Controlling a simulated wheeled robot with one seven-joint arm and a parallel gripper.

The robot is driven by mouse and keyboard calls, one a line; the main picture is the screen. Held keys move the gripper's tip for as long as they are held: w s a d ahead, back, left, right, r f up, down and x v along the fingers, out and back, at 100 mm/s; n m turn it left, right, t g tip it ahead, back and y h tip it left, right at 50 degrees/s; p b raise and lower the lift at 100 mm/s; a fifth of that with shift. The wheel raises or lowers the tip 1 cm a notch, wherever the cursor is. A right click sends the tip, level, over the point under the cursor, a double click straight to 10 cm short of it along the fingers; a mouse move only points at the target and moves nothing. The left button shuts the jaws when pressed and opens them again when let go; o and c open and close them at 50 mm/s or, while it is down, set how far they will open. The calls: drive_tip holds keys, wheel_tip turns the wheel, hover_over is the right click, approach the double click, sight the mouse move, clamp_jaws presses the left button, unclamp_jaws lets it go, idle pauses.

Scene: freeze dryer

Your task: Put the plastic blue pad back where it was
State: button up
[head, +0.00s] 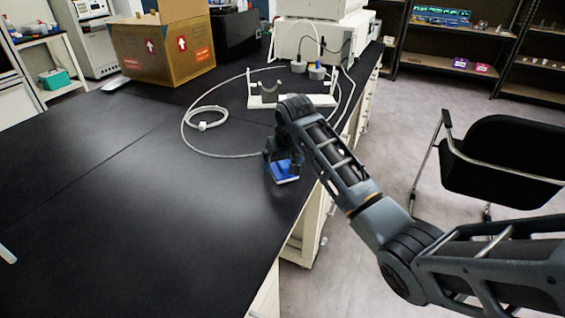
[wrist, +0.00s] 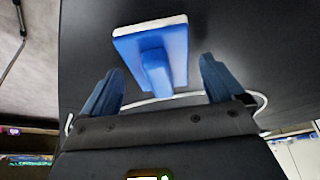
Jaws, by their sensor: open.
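The blue plastic pad (head: 284,172) lies on the black bench top near its right edge in the head view. In the wrist view the pad (wrist: 176,48) shows a blue body with a raised blue handle and a white layer along its far edge. My gripper (wrist: 162,82) is open, with one blue-grey finger on each side of the pad's handle. Neither finger appears to touch the handle. In the head view my gripper (head: 280,160) is directly at the pad and hides part of it.
A white tube (head: 190,133) loops over the bench behind my gripper. A white stand (head: 262,100) is beyond it. A cardboard box (head: 165,50) stands at the back left. A black chair (head: 510,160) stands right of the bench.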

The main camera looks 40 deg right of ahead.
drive_tip(key=v, duration=1.2)
idle(0.4)
